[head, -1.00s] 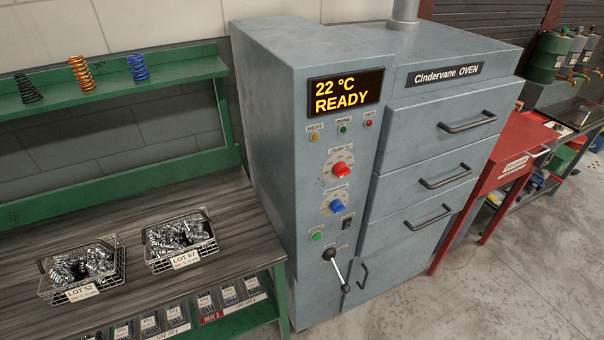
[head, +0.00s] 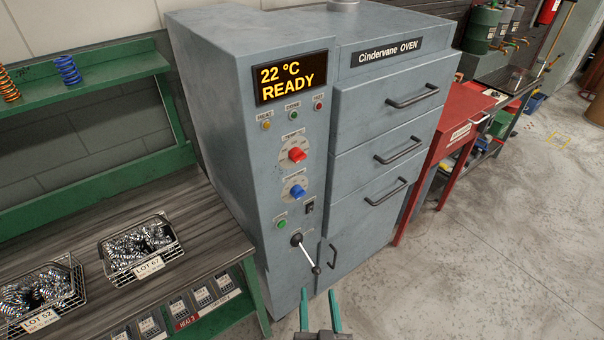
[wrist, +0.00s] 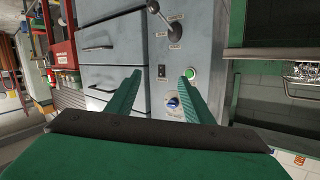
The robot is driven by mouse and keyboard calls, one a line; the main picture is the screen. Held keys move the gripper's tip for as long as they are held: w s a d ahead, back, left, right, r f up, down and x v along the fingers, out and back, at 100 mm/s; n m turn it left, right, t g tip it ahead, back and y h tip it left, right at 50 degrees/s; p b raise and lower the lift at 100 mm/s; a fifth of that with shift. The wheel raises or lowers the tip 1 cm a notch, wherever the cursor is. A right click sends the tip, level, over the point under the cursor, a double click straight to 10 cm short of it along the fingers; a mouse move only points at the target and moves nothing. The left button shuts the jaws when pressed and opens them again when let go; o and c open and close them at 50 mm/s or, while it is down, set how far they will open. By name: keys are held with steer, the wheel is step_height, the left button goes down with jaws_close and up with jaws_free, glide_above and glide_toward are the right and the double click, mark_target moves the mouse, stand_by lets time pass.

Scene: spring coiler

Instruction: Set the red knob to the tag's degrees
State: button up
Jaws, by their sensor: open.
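The red knob (head: 297,155) sits on a white dial on the oven's control panel, below the display and above the blue knob (head: 298,191). Its exact setting is too small to read. The tags on the wire baskets, the LOT 67 tag (head: 149,267) and the LOT 52 tag (head: 42,320), have small print that I cannot read. My gripper (head: 320,297) is low in front of the oven, its green fingers apart and empty, away from the knobs. In the wrist view the gripper (wrist: 157,80) faces the panel, which appears upside down; the red knob is not visible there.
The grey oven (head: 220,130) shows 22 °C READY on its display (head: 291,78). A lever (head: 306,254) with a black ball end sticks out below the knobs. A green-framed bench (head: 90,232) with baskets stands left. Clear concrete floor (head: 480,260) lies right.

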steer(key=w+r+n+y, duration=0.2)
steer(key=w+r, duration=0.5)
steer(key=w, duration=0.1)
steer(key=n+y, duration=0.7)
steer(key=n, duration=0.1)
glide_toward(301, 160)
steer(key=x, duration=0.9)
steer(key=shift+w, duration=0.1)
steer(key=c, duration=1)
